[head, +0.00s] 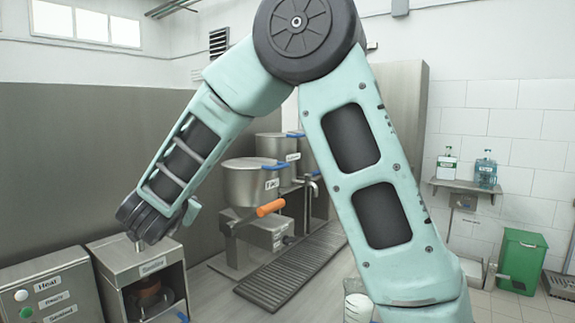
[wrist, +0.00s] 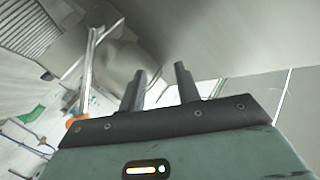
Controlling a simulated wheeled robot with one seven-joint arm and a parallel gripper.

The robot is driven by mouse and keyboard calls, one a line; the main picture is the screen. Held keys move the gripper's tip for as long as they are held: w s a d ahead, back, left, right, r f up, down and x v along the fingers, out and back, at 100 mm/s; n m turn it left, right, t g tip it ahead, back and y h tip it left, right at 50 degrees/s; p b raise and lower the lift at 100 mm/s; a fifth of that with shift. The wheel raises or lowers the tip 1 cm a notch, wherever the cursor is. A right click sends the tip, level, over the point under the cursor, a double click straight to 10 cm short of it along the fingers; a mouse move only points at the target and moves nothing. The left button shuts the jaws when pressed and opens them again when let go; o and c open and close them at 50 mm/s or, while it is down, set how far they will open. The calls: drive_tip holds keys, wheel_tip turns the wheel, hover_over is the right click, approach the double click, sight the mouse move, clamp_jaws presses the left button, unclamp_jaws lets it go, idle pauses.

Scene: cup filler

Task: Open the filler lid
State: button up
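The steel filler hopper (head: 250,190) stands in the middle of the head view, behind my arm. Its lid (head: 246,163) lies flat on top, with a blue handle (head: 274,166) at its right edge. An orange-gripped lever (head: 270,208) sticks out in front of the hopper. My gripper (wrist: 160,70) is open and empty in the wrist view, its two dark fingers apart. In the head view my wrist is left of the hopper and lower than its lid; the fingers cannot be made out there. A metal bar with an orange end (wrist: 75,121) shows left of the fingers in the wrist view.
A steel box (head: 150,264) with an open front stands below my wrist. A control box (head: 50,290) is at lower left. Another blue-handled vessel (head: 275,147) stands behind the hopper. A green bin (head: 521,260) is far right.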

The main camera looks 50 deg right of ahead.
drive_tip(key=s+d+r+m+g+h, duration=0.25)
drive_tip(key=d+m+g+h, duration=0.25)
drive_tip(key=d, duration=0.3)
drive_tip(key=m+g+h+p, duration=0.1)
drive_tip(key=m+g+h, duration=0.2)
drive_tip(key=m+g, duration=0.15)
approach(284, 167)
drive_tip(key=shift+n+g, duration=0.45)
drive_tip(key=d+p, duration=0.1)
drive_tip(key=d, duration=0.2)
drive_tip(key=w+d+p, duration=0.1)
drive_tip(key=d+p, duration=0.1)
drive_tip(key=d, duration=0.1)
drive_tip(key=d+p, duration=0.2)
drive_tip(key=d, duration=0.1)
drive_tip(key=shift+w+d+r, duration=0.2)
drive_tip(key=shift+w+r, duration=0.05)
drive_tip(key=shift+w, duration=0.15)
drive_tip(key=shift+w+d+f+p, duration=0.1)
drive_tip(key=shift+d+p, duration=0.25)
drive_tip(key=shift+d, duration=0.4)
drive_tip(key=shift+c, duration=0.3)
clamp_jaws()
